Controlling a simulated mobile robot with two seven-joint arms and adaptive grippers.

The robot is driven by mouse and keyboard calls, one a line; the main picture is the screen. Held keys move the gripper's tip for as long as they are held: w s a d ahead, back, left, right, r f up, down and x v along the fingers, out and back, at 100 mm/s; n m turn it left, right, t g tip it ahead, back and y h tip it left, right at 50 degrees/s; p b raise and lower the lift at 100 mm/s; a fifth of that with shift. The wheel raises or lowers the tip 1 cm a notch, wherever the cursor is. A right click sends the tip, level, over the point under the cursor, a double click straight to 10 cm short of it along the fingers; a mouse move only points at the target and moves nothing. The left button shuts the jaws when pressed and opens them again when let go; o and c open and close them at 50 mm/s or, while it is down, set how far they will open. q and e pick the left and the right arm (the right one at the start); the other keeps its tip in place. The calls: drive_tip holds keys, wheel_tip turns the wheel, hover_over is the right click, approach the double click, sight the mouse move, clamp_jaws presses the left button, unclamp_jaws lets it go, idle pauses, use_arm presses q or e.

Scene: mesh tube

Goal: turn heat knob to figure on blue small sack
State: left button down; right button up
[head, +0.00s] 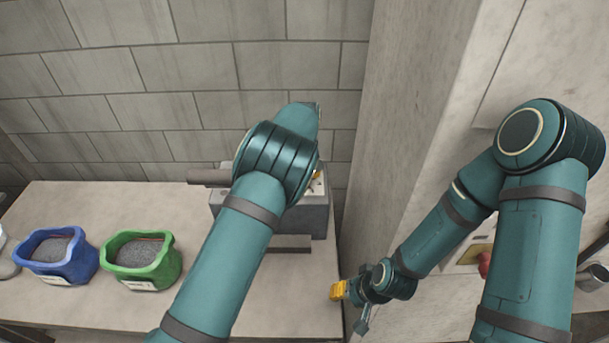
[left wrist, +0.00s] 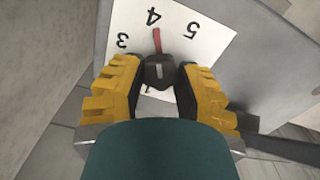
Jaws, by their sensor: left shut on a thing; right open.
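The heat knob (left wrist: 159,75) is dark, with a red pointer (left wrist: 156,40), on a white dial plate (left wrist: 180,45) showing 3, 4 and 5 upside down in the left wrist view. The pointer aims at the 4. My left gripper (left wrist: 157,66) has its yellow fingers shut on the knob; my arm hides it in the head view. The blue small sack (head: 60,275), filled with grey grains, stands at the left of the counter; its white label is too small to read. My right gripper (head: 351,306) is open and empty past the counter's right edge.
A green sack (head: 142,270) stands right of the blue one. The grey appliance (head: 313,218) is partly behind my left arm, near the tiled wall. The counter (head: 90,203) is clear behind the sacks. A panel with a red knob (head: 484,264) is beside my right arm.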

use_arm(q)
drive_tip(key=m+b, duration=0.1)
drive_tip(key=m, duration=0.3)
drive_tip(key=shift+w+m, duration=0.1)
drive_tip(key=shift+m, duration=0.2)
drive_tip(key=m, duration=0.4)
drive_tip(key=shift+m, duration=0.3)
drive_tip(key=shift+d+b, duration=0.1)
drive_tip(key=shift+b, duration=0.2)
drive_tip(key=c, duration=0.6)
unclamp_jaws()
drive_tip(key=shift+c, duration=0.2)
drive_tip(key=shift+o, duration=0.2)
wheel_tip(320, 180, up, 12)
drive_tip(key=shift+f, duration=0.1)
